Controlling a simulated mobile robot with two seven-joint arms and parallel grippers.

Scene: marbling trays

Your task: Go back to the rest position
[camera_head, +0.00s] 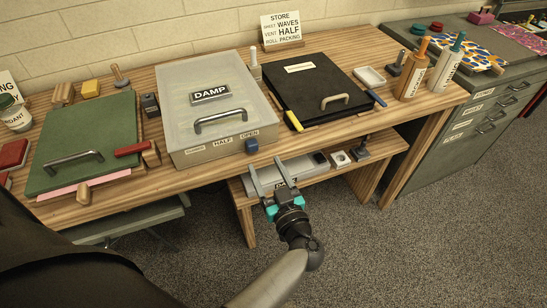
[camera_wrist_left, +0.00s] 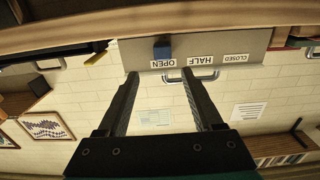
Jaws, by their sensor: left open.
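My left gripper (camera_head: 267,170) is open and empty, in front of the table's front edge, over the lower shelf, below the damp box. In the left wrist view its two fingers (camera_wrist_left: 160,73) stand apart with nothing between them. That view is upside down. The translucent damp box (camera_head: 262,95) has a "DAMP" label, a metal handle and a front strip marked closed, half, open. Its blue slider knob (camera_head: 252,146) stands by "OPEN", and shows in the left wrist view too (camera_wrist_left: 163,51). My right gripper is in neither view.
A grey drawer cabinet (camera_head: 470,125) stands right. The floor in front is clear.

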